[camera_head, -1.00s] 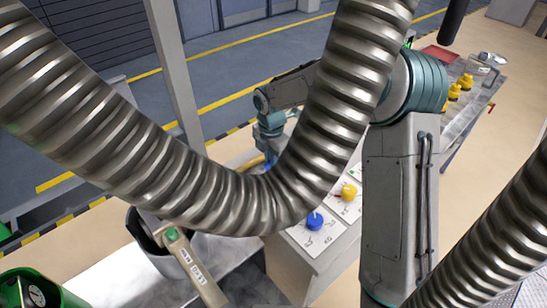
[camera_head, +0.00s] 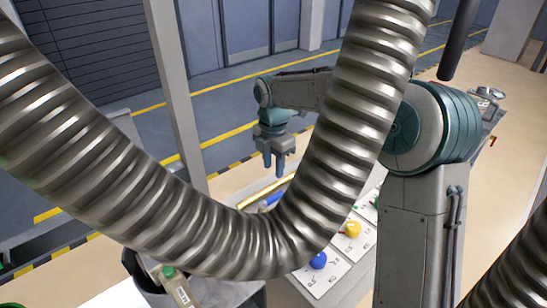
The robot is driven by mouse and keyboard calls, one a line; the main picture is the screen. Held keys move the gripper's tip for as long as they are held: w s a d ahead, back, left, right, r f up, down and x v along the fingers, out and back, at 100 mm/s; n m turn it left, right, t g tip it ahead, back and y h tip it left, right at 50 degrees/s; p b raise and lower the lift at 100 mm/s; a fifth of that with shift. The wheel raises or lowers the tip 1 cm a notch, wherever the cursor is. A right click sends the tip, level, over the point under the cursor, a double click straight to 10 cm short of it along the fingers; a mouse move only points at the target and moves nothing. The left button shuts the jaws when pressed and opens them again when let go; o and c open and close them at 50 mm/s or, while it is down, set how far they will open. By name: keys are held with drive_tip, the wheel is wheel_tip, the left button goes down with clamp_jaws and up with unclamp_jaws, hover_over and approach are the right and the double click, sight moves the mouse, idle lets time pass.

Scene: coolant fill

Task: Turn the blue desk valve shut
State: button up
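The blue desk valve (camera_head: 318,262) is a round blue knob on a white labelled panel (camera_head: 334,272) at the lower centre. The thick ribbed metal hose in front hides part of it. My gripper (camera_head: 275,168) hangs fingers down, above and behind the desk, up and left of the blue valve in the picture and well apart from it.
A yellow knob (camera_head: 352,229) and a green knob (camera_head: 376,203) sit farther along the panels. A blue cylindrical piece (camera_head: 271,198) and a yellow bar (camera_head: 262,191) lie behind the hose. The ribbed hose (camera_head: 232,240) crosses the view. A grey post (camera_head: 173,80) stands at left.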

wheel_tip(320, 180, up, 3)
idle(0.4)
drive_tip(key=s+d+r+m+t+h, duration=0.15)
drive_tip(key=s+d+r+m, duration=0.25)
drive_tip(key=s+d+m, duration=0.95)
drive_tip(key=s+d+f+m+t, duration=0.1)
drive_tip(key=s+d+f+m, duration=0.1)
drive_tip(key=s+m, duration=0.4)
drive_tip(key=s+d+f+m+t+y, duration=0.1)
drive_tip(key=s+d+f+m, duration=0.1)
drive_tip(key=s+d+m, duration=0.3)
drive_tip(key=s+m, duration=0.1)
drive_tip(key=m, duration=0.1)
drive_tip(key=shift+s+d+m, duration=0.15)
drive_tip(key=shift+s+m, duration=0.15)
drive_tip(key=shift+m, duration=0.05)
drive_tip(key=shift+s+y, duration=0.1)
drive_tip(key=shift+y, duration=0.15)
